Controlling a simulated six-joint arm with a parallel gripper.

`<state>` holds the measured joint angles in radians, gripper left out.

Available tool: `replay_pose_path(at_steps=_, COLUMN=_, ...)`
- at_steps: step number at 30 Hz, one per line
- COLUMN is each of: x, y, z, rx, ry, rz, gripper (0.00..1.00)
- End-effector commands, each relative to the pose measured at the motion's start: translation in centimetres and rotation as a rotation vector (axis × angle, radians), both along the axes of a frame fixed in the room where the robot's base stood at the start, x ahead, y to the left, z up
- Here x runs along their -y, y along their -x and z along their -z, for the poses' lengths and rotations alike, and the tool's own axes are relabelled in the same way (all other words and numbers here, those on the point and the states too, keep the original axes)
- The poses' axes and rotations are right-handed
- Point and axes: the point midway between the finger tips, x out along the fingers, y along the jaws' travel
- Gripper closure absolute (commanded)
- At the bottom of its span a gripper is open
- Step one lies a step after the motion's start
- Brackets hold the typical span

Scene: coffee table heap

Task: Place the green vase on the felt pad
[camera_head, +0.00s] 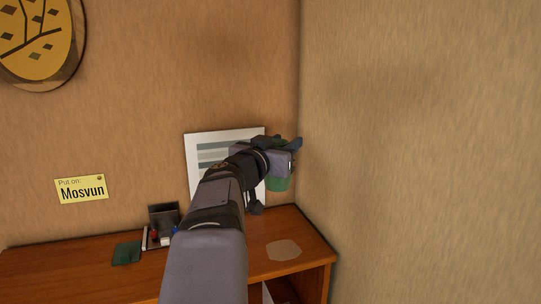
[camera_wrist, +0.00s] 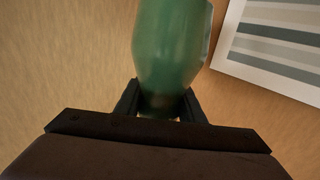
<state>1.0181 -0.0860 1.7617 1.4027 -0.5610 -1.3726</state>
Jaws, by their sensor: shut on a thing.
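The green vase (camera_wrist: 170,45) is between the two dark fingers of my gripper (camera_wrist: 160,103) in the wrist view, and the gripper is shut on it. In the head view a green part of the vase (camera_head: 278,184) shows below my gripper (camera_head: 290,160), raised above the table top near the corner. The rest of the vase is mostly hidden by my gripper there. A pale, many-sided flat patch (camera_head: 283,250), which looks like the felt pad, lies on the right part of the table top, below and apart from the vase.
A framed striped picture (camera_head: 205,145) leans at the wall behind my arm; it also shows in the wrist view (camera_wrist: 285,40). A dark box (camera_head: 163,214), small items and a dark green flat square (camera_head: 126,253) lie left of my arm. A wall (camera_head: 420,150) stands close on the right.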

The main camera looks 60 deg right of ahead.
Motion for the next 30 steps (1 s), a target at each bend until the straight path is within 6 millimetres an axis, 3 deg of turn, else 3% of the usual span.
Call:
replay_pose_path(at_steps=6, x=-0.2, y=-0.6, z=0.0, rx=0.000, ry=0.002, rz=-0.011, gripper=1.00)
replay_pose_path(at_steps=11, x=-1.1, y=-3.2, z=0.7, rx=-0.001, ry=0.001, rz=-0.062, gripper=1.00)
replay_pose_path(at_steps=14, x=-1.8, y=-6.1, z=1.9, rx=-0.003, ry=-0.001, rz=-0.113, gripper=1.00)
replay_pose_path(at_steps=20, x=-4.3, y=-13.8, z=5.8, rx=-0.004, ry=-0.003, rz=-0.250, gripper=1.00)
replay_pose_path(at_steps=30, x=-11.6, y=-27.7, z=11.4, rx=-0.001, ry=0.000, rz=-0.501, gripper=1.00)
